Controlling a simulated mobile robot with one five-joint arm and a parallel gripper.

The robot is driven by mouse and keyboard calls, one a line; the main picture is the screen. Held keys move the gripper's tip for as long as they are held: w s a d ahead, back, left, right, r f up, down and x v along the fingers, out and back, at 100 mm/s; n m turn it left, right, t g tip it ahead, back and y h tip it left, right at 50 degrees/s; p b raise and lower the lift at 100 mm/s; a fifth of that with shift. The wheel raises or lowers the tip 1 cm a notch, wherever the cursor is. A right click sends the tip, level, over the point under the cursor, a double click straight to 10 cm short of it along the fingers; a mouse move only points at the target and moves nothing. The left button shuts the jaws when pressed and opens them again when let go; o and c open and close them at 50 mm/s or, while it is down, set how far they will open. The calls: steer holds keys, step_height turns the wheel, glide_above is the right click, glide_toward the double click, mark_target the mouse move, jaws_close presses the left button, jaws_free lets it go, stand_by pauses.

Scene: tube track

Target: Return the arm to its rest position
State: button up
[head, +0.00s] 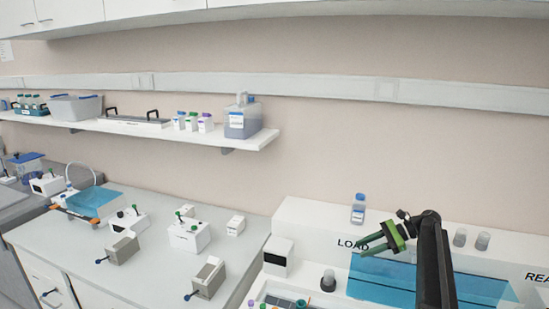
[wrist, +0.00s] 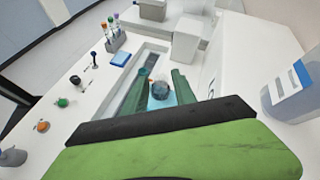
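My gripper (head: 362,247) has green fingers and is at the end of my dark arm, raised in front of the white machine (head: 310,215) beside its "LOAD" label. In the wrist view my gripper (wrist: 160,73) shows its two fingers apart. A round grey-blue object (wrist: 160,91) appears between them in that view; the head view shows nothing held, so it seems to lie beyond the fingers. My arm hides part of the machine's blue panel (head: 385,280).
A blue-capped bottle (head: 358,209) stands on the machine's ledge, close behind my gripper. A dark-topped cylinder (head: 328,281) and a tube rack (head: 282,302) are at the lower front. Small devices (head: 189,237) stand on the left bench. A wall shelf (head: 160,128) holds containers.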

steer(key=s+a+f+n+g+h, duration=0.1)
steer(key=s+a+f+n+h, duration=0.3)
steer(key=a, duration=0.7)
steer(key=s+a+f+n+g, duration=0.1)
steer(key=s+a+g, duration=0.1)
steer(key=s+a, duration=0.65)
steer(key=s+a+f+n+h, duration=0.1)
steer(key=s+n+h, duration=0.1)
steer(key=s, duration=0.1)
steer(key=s+a+f+n+h+p, duration=0.1)
steer(key=s+a+f+n+h, duration=0.1)
steer(key=s, duration=0.1)
steer(key=s+a+f+n+h, duration=0.1)
steer(key=s+f+n, duration=0.1)
steer(key=s, duration=0.1)
steer(key=shift+s+a+f+t+h, duration=0.15)
steer(key=shift+s+a+t+h, duration=0.15)
steer(key=shift+a+t+h, duration=0.1)
steer(key=d+n, duration=0.1)
steer(key=s+d+n+h, duration=0.1)
steer(key=d, duration=0.1)
steer(key=d+n+t+h, duration=0.1)
steer(key=d, duration=0.1)
steer(key=shift+s+f, duration=0.35)
steer(key=shift+f, duration=0.05)
steer(key=shift+w+d+n+h, duration=0.3)
steer(key=shift+w+d+n, duration=0.2)
steer(key=shift+w, duration=0.05)
steer(key=shift+w+n, duration=0.1)
steer(key=shift+n, duration=0.2)
